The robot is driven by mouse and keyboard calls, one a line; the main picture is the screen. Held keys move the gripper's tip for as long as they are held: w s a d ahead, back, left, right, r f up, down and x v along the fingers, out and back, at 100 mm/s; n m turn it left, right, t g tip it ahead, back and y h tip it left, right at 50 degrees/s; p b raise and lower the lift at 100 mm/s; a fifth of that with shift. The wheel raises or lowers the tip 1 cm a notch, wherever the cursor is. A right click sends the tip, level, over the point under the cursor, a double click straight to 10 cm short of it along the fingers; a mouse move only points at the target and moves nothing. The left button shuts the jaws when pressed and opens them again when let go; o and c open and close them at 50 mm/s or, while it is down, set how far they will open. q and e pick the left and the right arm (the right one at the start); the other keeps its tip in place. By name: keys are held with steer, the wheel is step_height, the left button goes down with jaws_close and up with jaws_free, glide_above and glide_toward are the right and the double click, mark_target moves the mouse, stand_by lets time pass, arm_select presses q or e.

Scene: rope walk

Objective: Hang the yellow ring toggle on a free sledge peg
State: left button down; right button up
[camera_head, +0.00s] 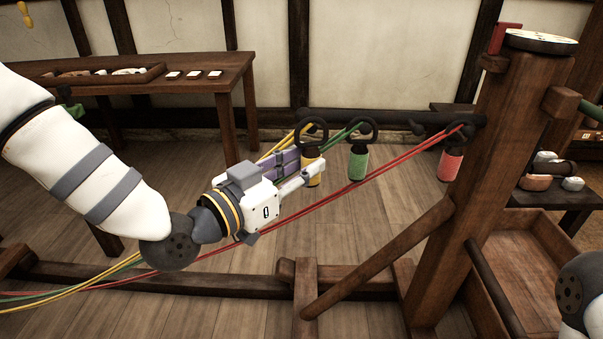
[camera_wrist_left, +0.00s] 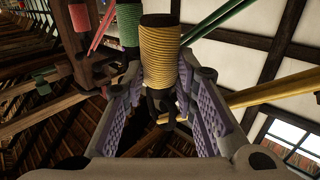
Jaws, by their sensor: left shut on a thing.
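The yellow ring toggle (camera_head: 312,171) is upright between the fingers of my left gripper (camera_head: 308,174), which is shut on it. Its black ring stands above the yellow wound body, in front of the left part of the dark sledge bar (camera_head: 398,115). I cannot tell whether the ring is around a peg. In the left wrist view the yellow body (camera_wrist_left: 161,58) shows between the purple-padded fingers of my left gripper (camera_wrist_left: 166,95). The green ring toggle (camera_head: 358,161) hangs to its right, and the red toggle (camera_head: 451,164) farther right. My right gripper is out of view.
Yellow, green and red strands (camera_head: 345,188) run from the toggles down to the lower left, passing close by my left gripper. A thick wooden post (camera_head: 492,150) with a diagonal brace (camera_head: 380,258) stands at right. A table (camera_head: 190,72) is behind at left.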

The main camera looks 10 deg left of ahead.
arm_select(q)
steer(key=shift+w+a+f+b, duration=0.2)
steer(key=shift+w+f+b, duration=0.1)
steer(key=shift+w, duration=0.6)
steer(key=shift+w+a+f+b, duration=0.15)
steer(key=shift+w+f, duration=0.1)
steer(key=shift+w, duration=0.6)
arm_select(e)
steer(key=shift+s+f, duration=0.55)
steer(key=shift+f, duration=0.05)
arm_select(q)
steer(key=c, duration=1.2)
jaws_free()
